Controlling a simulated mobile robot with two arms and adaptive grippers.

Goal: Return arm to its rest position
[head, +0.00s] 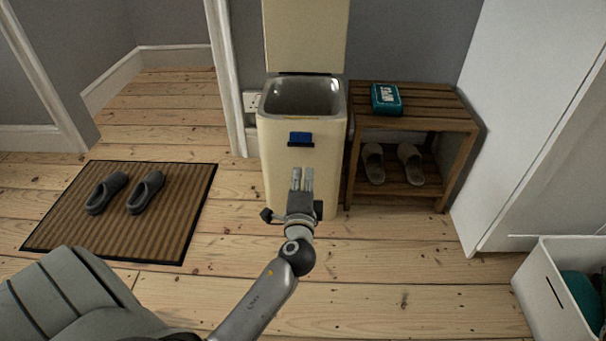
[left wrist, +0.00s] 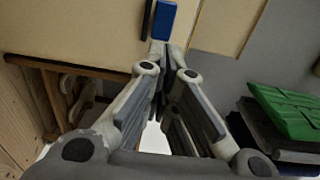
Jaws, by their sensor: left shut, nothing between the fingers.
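My left arm reaches forward from the bottom of the head view. My left gripper (head: 302,178) is shut and empty, in front of the lower front of a cream bin (head: 275,170). I cannot tell whether its fingertips touch the bin. The bin's lid (head: 305,35) stands upright and its grey inside is open to view. A blue piece (head: 300,139) sits on the bin's front, above the fingertips. In the left wrist view the gripper's fingers (left wrist: 162,48) meet close to this blue piece (left wrist: 164,18). My right gripper is not in view.
A slatted wooden bench (head: 430,110) with a teal pack (head: 386,98) on top and slippers (head: 410,163) below stands right of the bin. Dark shoes (head: 146,191) rest on a ribbed mat (head: 188,205) at left. A white crate (head: 548,300) is at lower right. Floorboards between are clear.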

